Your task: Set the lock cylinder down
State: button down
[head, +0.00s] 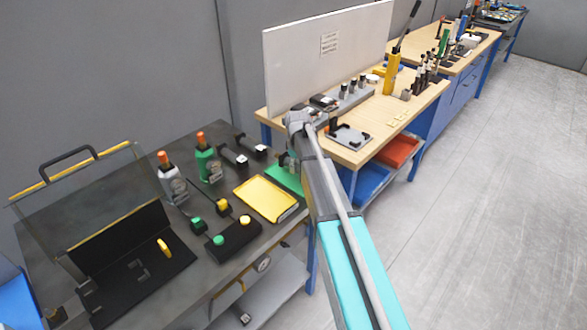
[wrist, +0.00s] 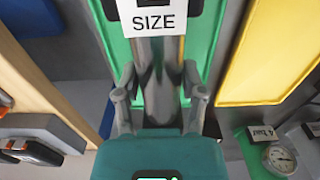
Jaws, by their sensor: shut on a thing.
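The lock cylinder (wrist: 158,85) is a dark, shiny metal cylinder in the wrist view. My gripper (wrist: 160,88) is shut on it, with one grey finger on each side. A white label reading "SIZE" (wrist: 153,20) covers its far end in that view; I cannot tell whether the two touch. A green tray (wrist: 115,28) lies behind the cylinder; the gap between them is unclear. In the head view, my gripper (head: 286,160) is over the green tray (head: 290,181) at the dark table's right end. My arm partly hides the tray, and the cylinder is hard to make out there.
A yellow tray (head: 266,198) lies left of the green one. Black stands (head: 235,158), bottles (head: 207,160) and a button box (head: 233,240) crowd the dark table. A pressure gauge (wrist: 279,157) is low right in the wrist view. A wooden bench (head: 350,156) stands beyond.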

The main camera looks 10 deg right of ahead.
aim_at(297, 172)
jog(key=shift+f+b, duration=1.25)
jog(key=shift+f, duration=0.25)
jog(key=shift+c, duration=0.9)
grip_release()
jog(key=shift+r, duration=0.2)
notch_tip(297, 172, up, 12)
jog(key=p, duration=1.2)
jog(key=shift+f, duration=0.15)
jog(key=shift+s, duration=0.15)
